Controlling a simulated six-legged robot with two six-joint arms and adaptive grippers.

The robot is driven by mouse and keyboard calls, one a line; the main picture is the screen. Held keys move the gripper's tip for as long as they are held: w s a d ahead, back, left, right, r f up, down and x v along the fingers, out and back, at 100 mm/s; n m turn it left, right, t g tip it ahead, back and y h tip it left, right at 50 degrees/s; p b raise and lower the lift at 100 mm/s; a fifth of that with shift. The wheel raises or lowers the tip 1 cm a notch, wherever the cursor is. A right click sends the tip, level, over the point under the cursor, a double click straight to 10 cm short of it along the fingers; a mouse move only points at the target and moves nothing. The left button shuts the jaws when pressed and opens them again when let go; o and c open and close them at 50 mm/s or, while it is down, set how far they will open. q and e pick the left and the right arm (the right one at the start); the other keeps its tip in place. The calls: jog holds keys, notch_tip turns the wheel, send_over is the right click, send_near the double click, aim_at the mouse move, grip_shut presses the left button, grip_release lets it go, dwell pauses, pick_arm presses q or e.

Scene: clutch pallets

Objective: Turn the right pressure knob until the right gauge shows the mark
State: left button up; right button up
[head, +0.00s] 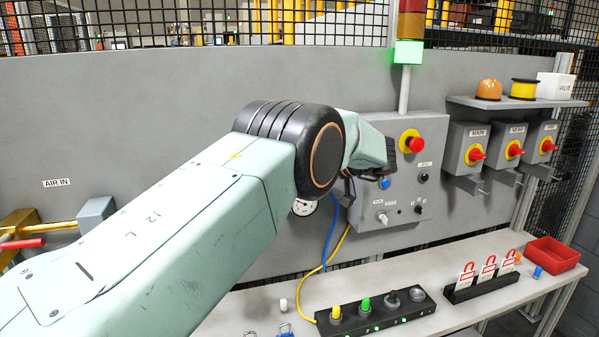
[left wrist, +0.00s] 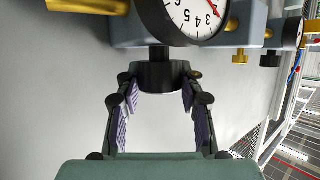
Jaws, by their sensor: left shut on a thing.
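My left gripper (left wrist: 158,80) is shut on a black knob (left wrist: 158,76) below a white-faced gauge in the left wrist view. Its fingers touch the knob from both sides. The gauge (left wrist: 190,14) is cut off by the top edge; some numbers and a red line show, but I cannot read its needle against a mark. A second dark knob (left wrist: 270,60) and part of another gauge (left wrist: 292,32) show at the right edge. In the head view my left arm hides the gripper and most of the gauges; part of one gauge (head: 305,207) shows below the elbow. My right gripper is not in view.
A grey control box (head: 405,190) with a red emergency button (head: 414,144) is right of my arm. Below, a bench (head: 400,285) bears a black strip with pegs (head: 375,318), red tags (head: 487,270) and a red bin (head: 552,254). Brass pipework (head: 62,227) is at left.

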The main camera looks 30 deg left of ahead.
pick_arm(q)
jog(key=shift+r+n+g, duration=0.15)
jog(key=shift+n+g, duration=0.15)
dwell(0.5)
jog(key=o, duration=1.2)
jog(key=v, duration=1.1)
jog(key=shift+d, duration=0.4)
jog(key=shift+r, duration=0.1)
